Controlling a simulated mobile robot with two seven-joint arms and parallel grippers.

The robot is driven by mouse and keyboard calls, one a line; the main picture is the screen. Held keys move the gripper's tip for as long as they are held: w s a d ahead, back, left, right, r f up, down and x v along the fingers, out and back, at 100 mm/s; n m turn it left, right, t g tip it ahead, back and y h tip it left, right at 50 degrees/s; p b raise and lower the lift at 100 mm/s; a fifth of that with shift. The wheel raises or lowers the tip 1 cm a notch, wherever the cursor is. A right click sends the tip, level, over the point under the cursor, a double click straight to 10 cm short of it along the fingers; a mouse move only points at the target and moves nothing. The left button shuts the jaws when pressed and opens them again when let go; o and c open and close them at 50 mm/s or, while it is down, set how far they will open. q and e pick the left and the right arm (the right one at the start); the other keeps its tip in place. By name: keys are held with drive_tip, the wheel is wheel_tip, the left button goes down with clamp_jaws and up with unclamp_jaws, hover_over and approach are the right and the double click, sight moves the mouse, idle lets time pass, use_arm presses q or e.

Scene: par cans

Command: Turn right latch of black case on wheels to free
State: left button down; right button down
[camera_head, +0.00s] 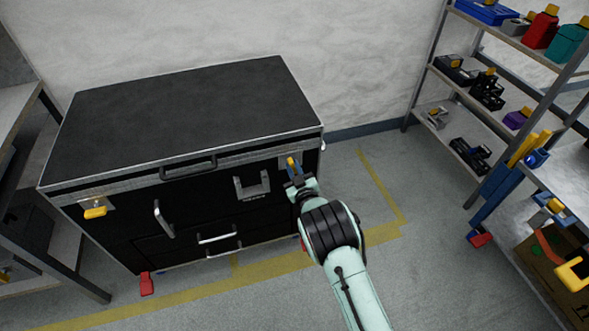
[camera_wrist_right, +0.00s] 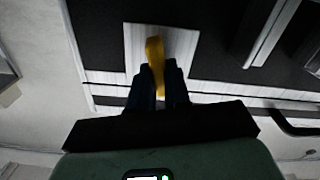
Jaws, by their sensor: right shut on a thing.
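The black case on wheels (camera_head: 190,105) stands against the wall with its lid down. Its right latch (camera_head: 291,161) is a small yellow lever on a metal plate at the front right of the lid seam. In the right wrist view the yellow latch (camera_wrist_right: 154,50) stands lengthwise between my fingers, over a pale plate (camera_wrist_right: 184,45). My right gripper (camera_head: 295,170) is shut on this latch; it also shows in the right wrist view (camera_wrist_right: 158,80). The latch's far part is partly hidden by the fingers. The left latch (camera_head: 95,211) is yellow and lies sideways. My left gripper is out of view.
A lid handle (camera_head: 188,167), a metal bracket (camera_head: 252,187) and drawer handles (camera_head: 217,237) sit on the case front. A shelf with tools (camera_head: 485,90) and a workbench (camera_head: 565,175) stand at right. Another shelf (camera_head: 60,245) flanks the case's left. Floor right of the case is clear.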

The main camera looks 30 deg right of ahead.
drive_tip(key=n, duration=0.3)
drive_tip(key=shift+w+a+r+n, duration=0.1)
drive_tip(key=shift+n, duration=0.3)
drive_tip(key=n, duration=0.3)
drive_tip(key=shift+a+n, duration=0.1)
drive_tip(key=shift+n, duration=0.2)
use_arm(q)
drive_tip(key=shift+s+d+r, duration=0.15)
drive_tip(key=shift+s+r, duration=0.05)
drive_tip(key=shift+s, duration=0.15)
use_arm(e)
drive_tip(key=shift+f+n, duration=0.2)
drive_tip(key=shift+n, duration=3.4)
drive_tip(key=c, duration=1.1)
unclamp_jaws()
drive_tip(key=shift+w+f, duration=0.1)
